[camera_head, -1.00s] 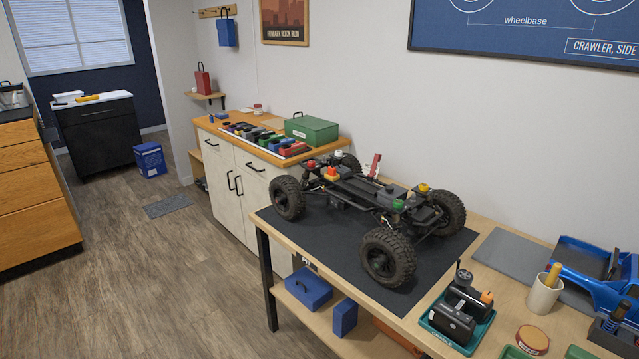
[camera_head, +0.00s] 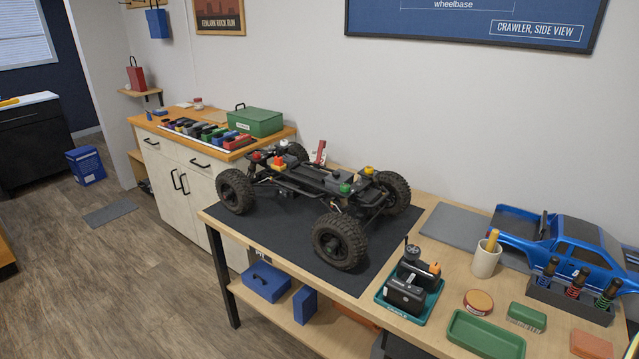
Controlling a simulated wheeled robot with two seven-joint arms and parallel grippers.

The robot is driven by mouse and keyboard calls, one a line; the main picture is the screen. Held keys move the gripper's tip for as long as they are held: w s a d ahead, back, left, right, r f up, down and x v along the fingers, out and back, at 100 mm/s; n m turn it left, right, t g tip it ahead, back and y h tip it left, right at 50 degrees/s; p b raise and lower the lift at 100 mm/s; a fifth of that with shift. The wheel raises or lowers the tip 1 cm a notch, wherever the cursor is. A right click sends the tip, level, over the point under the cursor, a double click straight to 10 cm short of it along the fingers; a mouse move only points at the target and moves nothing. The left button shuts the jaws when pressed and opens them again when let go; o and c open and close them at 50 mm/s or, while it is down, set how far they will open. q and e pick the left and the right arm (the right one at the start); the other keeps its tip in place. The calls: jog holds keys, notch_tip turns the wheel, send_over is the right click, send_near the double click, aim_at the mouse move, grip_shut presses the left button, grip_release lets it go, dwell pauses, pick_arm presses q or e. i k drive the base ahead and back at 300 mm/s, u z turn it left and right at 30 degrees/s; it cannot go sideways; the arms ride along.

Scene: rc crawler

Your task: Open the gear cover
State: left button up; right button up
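The crawler chassis (camera_head: 318,184) stands on its big black tyres on a dark mat (camera_head: 265,236) on the workbench. Its body shell is off. Red, orange, yellow and green caps show on top of it, and a red lever-like part stands up at its far side. A dark boxy part (camera_head: 345,182) sits toward the right end of the chassis. I cannot tell at this size which part is the gear cover, or whether it is open or shut. Neither of my grippers is in view.
Right of the mat are a teal tray (camera_head: 433,297) with a black transmitter, a cream cup (camera_head: 486,260), a blue body shell (camera_head: 570,245), a shock stand (camera_head: 568,300) and a green tray (camera_head: 486,335). A side cabinet (camera_head: 190,187) stands left. The mat's front is clear.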

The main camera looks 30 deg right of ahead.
aim_at(338, 177)
jog(key=z, duration=0.05)
jog(key=i, duration=0.9)
jog(key=z, duration=0.5)
